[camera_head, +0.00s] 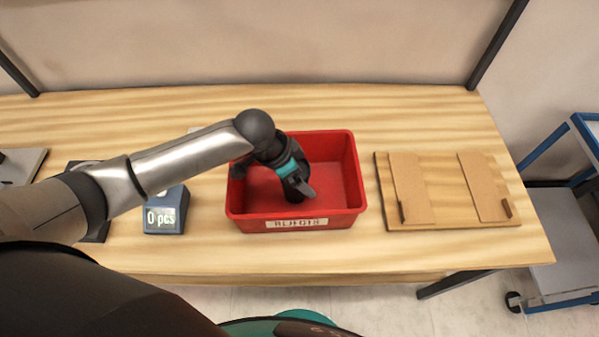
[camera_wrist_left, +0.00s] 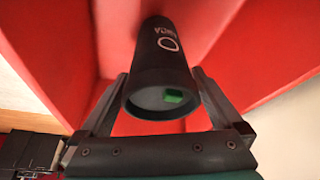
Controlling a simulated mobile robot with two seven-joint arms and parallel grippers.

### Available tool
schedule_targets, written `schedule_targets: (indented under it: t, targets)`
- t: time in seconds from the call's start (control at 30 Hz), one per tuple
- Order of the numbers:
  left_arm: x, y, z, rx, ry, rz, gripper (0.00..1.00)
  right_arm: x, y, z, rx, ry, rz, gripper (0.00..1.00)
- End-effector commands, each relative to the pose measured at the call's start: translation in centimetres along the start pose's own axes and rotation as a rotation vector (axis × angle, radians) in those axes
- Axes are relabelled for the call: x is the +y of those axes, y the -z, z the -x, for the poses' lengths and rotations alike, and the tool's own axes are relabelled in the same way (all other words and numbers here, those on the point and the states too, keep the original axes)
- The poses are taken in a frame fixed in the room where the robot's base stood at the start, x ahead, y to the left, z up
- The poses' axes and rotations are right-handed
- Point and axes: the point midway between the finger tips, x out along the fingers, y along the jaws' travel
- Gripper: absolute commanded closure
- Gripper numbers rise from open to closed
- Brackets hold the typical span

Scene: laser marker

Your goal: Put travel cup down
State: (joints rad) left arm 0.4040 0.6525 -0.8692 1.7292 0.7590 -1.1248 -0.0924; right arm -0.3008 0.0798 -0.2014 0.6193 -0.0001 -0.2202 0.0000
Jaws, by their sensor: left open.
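The travel cup (camera_wrist_left: 163,70) is dark with white lettering and a grey end bearing a green tab. In the left wrist view it is between the two fingers of my left gripper (camera_wrist_left: 160,77), with red bin walls around it. The fingers are open on either side of it; I cannot tell whether either touches it. In the head view my left gripper (camera_head: 300,187) is down inside the red bin (camera_head: 340,187), and my arm and gripper hide most of the cup. My right gripper is not in view.
A small scale display (camera_head: 166,215) reading "0 pcs" stands left of the bin. A wooden board with two lighter strips (camera_head: 440,190) lies to the right. Bare wooden table (camera_head: 420,110) shows behind. A blue-framed cart (camera_head: 570,240) stands at the far right.

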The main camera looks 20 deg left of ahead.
Motion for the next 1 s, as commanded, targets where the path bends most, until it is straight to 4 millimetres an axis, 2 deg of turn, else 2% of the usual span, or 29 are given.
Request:
schedule_targets:
  t: [0.17, 0.5, 0.6, 0.8, 1.0]
  targets:
    - [-0.1, 0.1, 1.8, 0.002, 0.001, 0.000, 0.00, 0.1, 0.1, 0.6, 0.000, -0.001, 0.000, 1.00]
    - [-0.1, 0.2, 8.8, 0.001, 0.002, -0.001, 0.00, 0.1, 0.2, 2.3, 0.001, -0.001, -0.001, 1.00]
    - [-0.1, 0.1, 10.4, 0.001, 0.002, 0.000, 0.00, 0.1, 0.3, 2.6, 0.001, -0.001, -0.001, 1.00]
    - [-0.1, 0.1, 12.1, 0.001, 0.000, 0.001, 0.00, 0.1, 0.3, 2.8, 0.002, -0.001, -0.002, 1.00]
    - [-0.1, 0.1, 12.2, 0.001, 0.000, 0.002, 0.00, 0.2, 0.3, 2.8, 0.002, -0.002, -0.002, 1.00]
